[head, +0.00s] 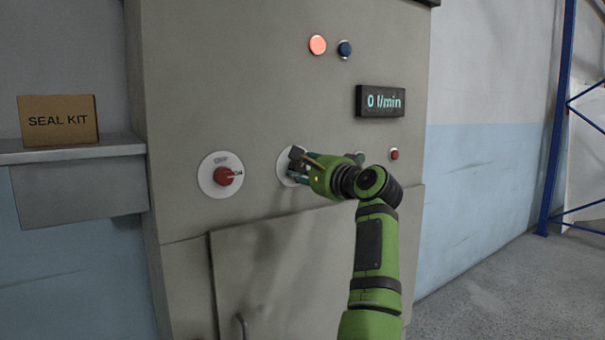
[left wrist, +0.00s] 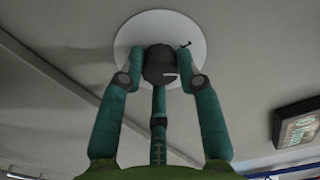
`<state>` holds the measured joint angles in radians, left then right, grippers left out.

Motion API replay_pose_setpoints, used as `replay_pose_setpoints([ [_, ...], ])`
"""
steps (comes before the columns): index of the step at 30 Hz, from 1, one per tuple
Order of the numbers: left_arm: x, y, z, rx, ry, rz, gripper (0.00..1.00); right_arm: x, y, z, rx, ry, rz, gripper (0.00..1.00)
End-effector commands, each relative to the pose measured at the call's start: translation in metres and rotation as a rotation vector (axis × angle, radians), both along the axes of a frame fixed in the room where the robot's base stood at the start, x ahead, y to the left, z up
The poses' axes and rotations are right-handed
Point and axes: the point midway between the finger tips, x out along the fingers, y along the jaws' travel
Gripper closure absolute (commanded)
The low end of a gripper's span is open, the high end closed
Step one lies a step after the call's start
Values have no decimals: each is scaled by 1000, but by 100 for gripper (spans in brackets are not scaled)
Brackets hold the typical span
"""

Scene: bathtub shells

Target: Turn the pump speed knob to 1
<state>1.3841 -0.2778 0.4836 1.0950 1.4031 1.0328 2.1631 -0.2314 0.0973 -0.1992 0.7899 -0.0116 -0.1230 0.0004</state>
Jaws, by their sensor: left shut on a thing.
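The pump speed knob (left wrist: 160,66) is dark, with a short pale mark at its lower right edge in the left wrist view. It sits on a round white plate (left wrist: 193,30), which also shows on the grey panel in the head view (head: 283,168). My left gripper (left wrist: 161,80) has its teal fingers closed around the knob. In the head view the left gripper (head: 296,166) largely hides the knob and its plate. Scale numbers cannot be read. A display (head: 380,101) reads "0 l/min"; its edge shows in the left wrist view (left wrist: 297,124). My right gripper is out of view.
A red rotary switch (head: 226,176) on a white disc is left of the gripper. An orange lamp (head: 317,44) and blue button (head: 344,49) sit above. Green (head: 358,157) and red (head: 394,154) buttons are right. A SEAL KIT box (head: 58,121) stands on a shelf.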

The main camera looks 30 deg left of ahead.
Motion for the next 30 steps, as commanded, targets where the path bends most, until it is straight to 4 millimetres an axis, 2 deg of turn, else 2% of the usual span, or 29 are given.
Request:
replay_pose_setpoints([
  [12, 2, -2, -1, -134, -322, -6, 98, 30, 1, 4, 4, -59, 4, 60],
  [21, 2, -2, 3, -187, -460, -8, 98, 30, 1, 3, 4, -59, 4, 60],
  [30, 1, -2, 5, -202, -506, -9, 98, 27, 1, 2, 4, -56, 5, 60],
])
